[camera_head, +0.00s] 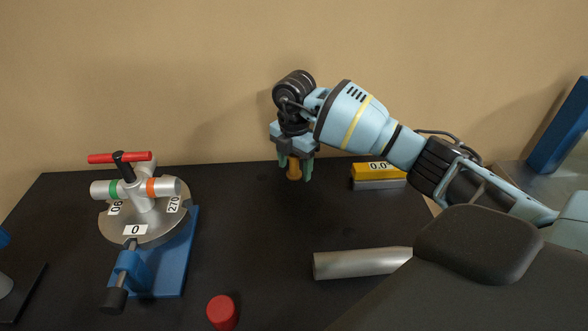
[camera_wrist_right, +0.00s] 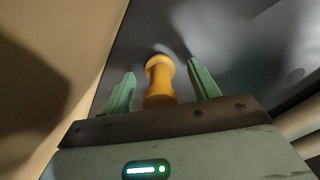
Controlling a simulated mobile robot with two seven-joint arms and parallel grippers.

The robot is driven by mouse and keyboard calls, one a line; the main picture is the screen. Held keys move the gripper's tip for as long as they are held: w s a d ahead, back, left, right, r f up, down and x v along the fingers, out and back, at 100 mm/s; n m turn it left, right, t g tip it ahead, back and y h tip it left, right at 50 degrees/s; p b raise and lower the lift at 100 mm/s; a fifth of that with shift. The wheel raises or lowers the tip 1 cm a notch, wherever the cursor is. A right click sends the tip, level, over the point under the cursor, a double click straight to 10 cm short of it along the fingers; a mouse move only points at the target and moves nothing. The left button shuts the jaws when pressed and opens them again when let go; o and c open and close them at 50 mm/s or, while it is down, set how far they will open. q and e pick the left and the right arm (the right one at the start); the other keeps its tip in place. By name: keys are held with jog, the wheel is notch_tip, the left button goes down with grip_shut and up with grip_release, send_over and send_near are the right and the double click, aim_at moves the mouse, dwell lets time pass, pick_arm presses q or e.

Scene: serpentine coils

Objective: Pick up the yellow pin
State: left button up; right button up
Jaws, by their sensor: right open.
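The yellow pin (camera_head: 294,170), orange-yellow with a narrow waist, stands near the back edge of the black table. In the right wrist view the pin (camera_wrist_right: 160,80) shows between the two green fingers. My right gripper (camera_head: 296,168) points down over it, open, with one finger on each side of the pin. In the wrist view there are gaps between the pin and both fingers of the right gripper (camera_wrist_right: 162,88). The pin's top is hidden by the gripper in the head view. My left gripper is not in view.
A blue-based fixture with a round numbered plate (camera_head: 150,228) and red handle stands at left. A red cylinder (camera_head: 222,312) is at the front. A metal cylinder (camera_head: 350,264) lies at centre right. A yellow block (camera_head: 372,171) marked 0.0 sits right of the pin.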

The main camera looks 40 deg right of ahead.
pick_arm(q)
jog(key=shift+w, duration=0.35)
pick_arm(e)
jog(key=shift+f, duration=0.2)
jog(key=c, duration=1.2)
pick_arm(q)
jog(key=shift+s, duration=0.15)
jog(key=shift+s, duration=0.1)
pick_arm(e)
jog(key=shift+r, duration=0.85)
notch_tip(320, 180, up, 6)
jog(key=shift+f, duration=0.2)
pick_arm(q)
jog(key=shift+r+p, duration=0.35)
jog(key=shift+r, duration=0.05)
pick_arm(e)
jog(key=s+a, duration=0.3)
jog(key=s, duration=0.2)
jog(key=s+a, duration=0.3)
jog(key=s, duration=0.2)
jog(key=s+a, duration=0.3)
jog(key=s, duration=0.2)
jog(key=shift+s+a+f, duration=0.15)
jog(key=shift+s+a, duration=0.05)
jog(key=shift+a, duration=0.05)
